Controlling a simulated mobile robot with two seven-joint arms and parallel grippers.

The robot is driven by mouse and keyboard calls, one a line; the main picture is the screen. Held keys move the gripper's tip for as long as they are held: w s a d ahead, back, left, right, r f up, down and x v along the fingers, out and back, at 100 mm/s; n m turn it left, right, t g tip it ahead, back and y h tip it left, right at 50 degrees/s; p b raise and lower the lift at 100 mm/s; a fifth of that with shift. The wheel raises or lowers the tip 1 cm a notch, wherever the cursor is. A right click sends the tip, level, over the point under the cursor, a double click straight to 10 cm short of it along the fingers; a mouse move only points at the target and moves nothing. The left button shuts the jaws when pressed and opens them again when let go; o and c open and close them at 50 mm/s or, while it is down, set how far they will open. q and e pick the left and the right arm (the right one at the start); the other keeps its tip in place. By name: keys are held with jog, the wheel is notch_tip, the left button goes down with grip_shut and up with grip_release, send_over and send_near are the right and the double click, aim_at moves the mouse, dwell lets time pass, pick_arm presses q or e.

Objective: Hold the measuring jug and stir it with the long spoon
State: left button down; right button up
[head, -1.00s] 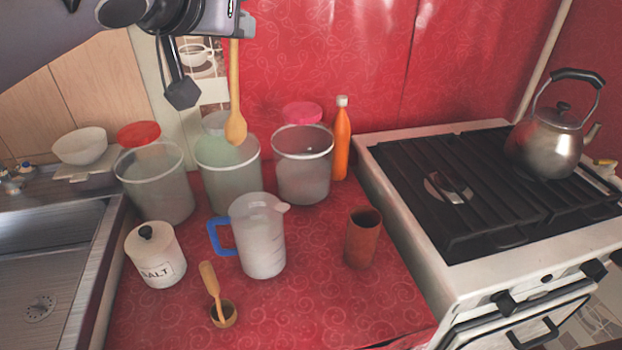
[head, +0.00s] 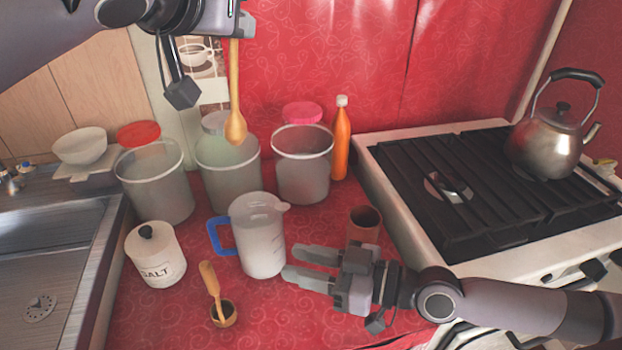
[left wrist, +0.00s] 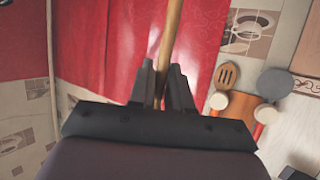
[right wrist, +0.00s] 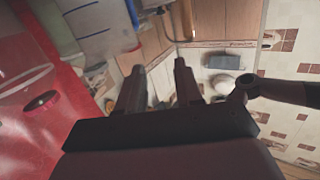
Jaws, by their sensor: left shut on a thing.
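The measuring jug (head: 258,240) stands upright on the red counter, clear and whitish with a blue handle on its left; part of it also shows in the right wrist view (right wrist: 100,28). The long wooden spoon (head: 235,85) hangs bowl-down above and behind the jug. My left gripper (head: 238,25) is shut on its handle, which also shows between the fingers in the left wrist view (left wrist: 170,45). My right gripper (head: 292,263) is open and empty, with its fingertips close to the jug's lower right side; I cannot tell whether they touch.
A brown cup (head: 364,222) stands behind my right gripper, partly hidden. The salt jar (head: 155,258) and a small pot with a wooden scoop (head: 223,315) are left of the jug. Clear canisters (head: 303,175) and an orange bottle (head: 341,145) stand behind. A kettle (head: 550,140) sits on the stove.

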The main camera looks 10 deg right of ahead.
aim_at(247, 238)
jog(key=w+d+r+n+g+h, duration=0.2)
jog(key=w+r+g, duration=0.1)
jog(key=w+r, duration=0.15)
jog(key=shift+h, duration=0.3)
jog(key=x, duration=1.2)
jog(key=shift+w+f, duration=0.2)
jog(key=shift+w, duration=0.2)
grip_shut()
jog(key=shift+s+d+f, duration=0.1)
jog(key=shift+f, duration=0.15)
dwell(0.4)
jog(key=shift+o, duration=0.6)
grip_release()
jog(key=shift+r, duration=0.1)
